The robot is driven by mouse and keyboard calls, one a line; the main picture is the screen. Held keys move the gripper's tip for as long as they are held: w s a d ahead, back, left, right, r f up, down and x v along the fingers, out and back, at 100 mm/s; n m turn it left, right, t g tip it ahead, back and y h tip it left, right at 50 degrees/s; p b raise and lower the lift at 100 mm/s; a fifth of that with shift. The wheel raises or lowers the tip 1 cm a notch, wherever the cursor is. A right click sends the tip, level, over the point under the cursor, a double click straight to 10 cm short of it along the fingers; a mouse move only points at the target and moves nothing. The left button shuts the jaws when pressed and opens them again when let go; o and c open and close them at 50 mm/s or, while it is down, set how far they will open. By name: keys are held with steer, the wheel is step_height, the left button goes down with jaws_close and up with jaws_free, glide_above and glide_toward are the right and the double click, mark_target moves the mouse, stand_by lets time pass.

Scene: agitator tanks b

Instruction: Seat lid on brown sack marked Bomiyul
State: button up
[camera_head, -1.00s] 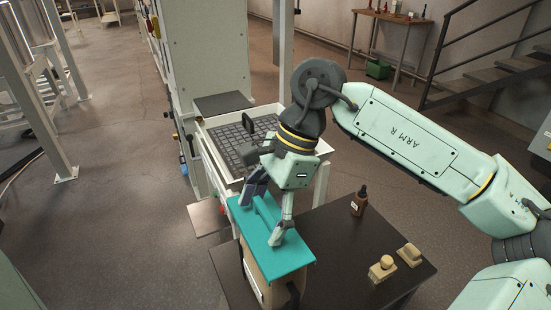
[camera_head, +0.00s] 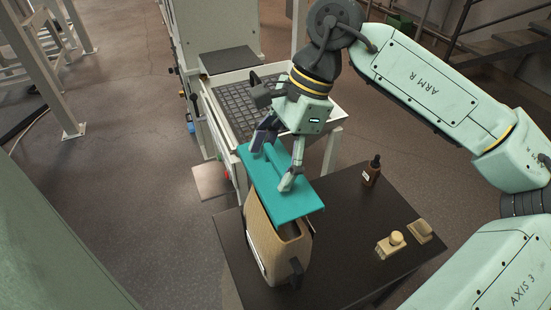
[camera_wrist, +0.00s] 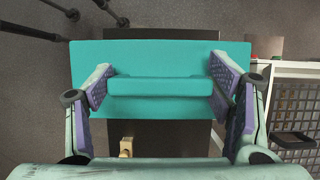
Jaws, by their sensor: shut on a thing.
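The brown sack (camera_head: 266,240) stands upright on the dark table in the head view, with a pale label edge on its left side; no name is readable. A teal rectangular lid (camera_head: 302,205) with a raised bar handle is over its top. A strip of the sack's dark open top shows past the lid's near edge, so the lid does not cover it fully. Whether they touch I cannot tell. My gripper (camera_head: 273,164) is shut on the lid's handle. In the wrist view my gripper's fingers (camera_wrist: 162,86) hold both ends of the handle; the lid (camera_wrist: 160,110) hides the sack.
A dark dropper bottle (camera_head: 372,172) and two wooden stamp-like blocks (camera_head: 390,245) (camera_head: 420,231) stand on the dark table (camera_head: 345,215) to the right. A white-framed machine with a gridded tray (camera_head: 235,112) is close behind the lid. The table's right part is mostly clear.

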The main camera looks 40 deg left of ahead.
step_height(320, 180, down, 9)
steer(key=b, duration=0.8)
steer(key=shift+r+b, duration=0.1)
steer(key=shift+b, duration=0.45)
stand_by(0.7)
steer(key=shift+f+b, duration=0.8)
steer(key=shift+f, duration=0.1)
steer(key=o, duration=1.3)
steer(key=shift+o, duration=0.2)
steer(key=shift+r, duration=0.1)
steer(key=v, duration=1.2)
